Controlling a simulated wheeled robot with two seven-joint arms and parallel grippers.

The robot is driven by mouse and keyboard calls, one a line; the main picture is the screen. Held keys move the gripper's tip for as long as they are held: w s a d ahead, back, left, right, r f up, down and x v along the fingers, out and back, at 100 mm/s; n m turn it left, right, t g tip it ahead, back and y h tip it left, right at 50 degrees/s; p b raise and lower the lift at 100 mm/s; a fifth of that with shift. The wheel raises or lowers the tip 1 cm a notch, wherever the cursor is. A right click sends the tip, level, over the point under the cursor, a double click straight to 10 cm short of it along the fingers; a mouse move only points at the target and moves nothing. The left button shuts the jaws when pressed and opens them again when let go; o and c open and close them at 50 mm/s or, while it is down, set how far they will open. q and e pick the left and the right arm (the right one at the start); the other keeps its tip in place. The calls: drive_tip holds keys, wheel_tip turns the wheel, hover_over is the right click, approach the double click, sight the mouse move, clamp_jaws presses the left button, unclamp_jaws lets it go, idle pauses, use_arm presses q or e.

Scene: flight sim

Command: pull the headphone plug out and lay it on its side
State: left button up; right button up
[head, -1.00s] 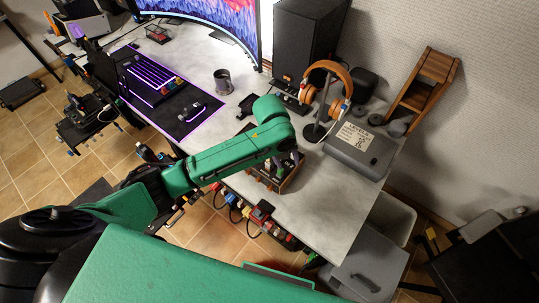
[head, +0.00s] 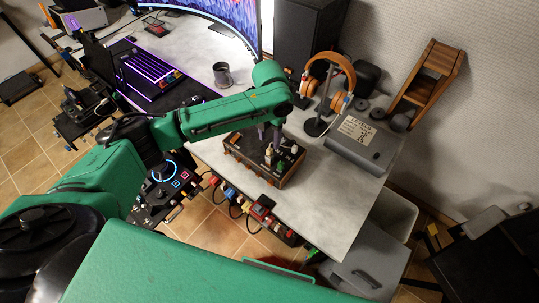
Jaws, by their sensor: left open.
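A dark box with brown sides (head: 247,163) stands on the grey desk, with several small plugs or knobs on its top. A pale upright piece (head: 269,152) and a small white-topped piece (head: 294,149) stand on it; I cannot tell which is the headphone plug. My left gripper (head: 270,138) points down over the box, open, its fingers close to the pale piece. I cannot tell whether they touch it. Orange headphones (head: 341,69) hang on a black stand behind. My right gripper is not in view.
A grey case with a label (head: 362,145) lies to the right, and a dark speaker (head: 307,35) stands behind. A metal mug (head: 222,74) and lit keyboard (head: 150,77) are at the left. The desk in front and right of the box (head: 328,195) is clear.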

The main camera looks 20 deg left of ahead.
sight(270, 149)
use_arm(q)
wheel_tip(270, 149, down, 6)
drive_tip(key=b, duration=0.3)
drive_tip(key=shift+r, duration=0.25)
drive_tip(key=shift+f, duration=0.55)
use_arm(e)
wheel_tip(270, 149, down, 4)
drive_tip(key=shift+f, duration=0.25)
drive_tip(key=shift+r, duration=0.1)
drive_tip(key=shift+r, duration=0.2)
use_arm(q)
drive_tip(key=shift+r+p, duration=0.1)
drive_tip(key=shift+p, duration=0.25)
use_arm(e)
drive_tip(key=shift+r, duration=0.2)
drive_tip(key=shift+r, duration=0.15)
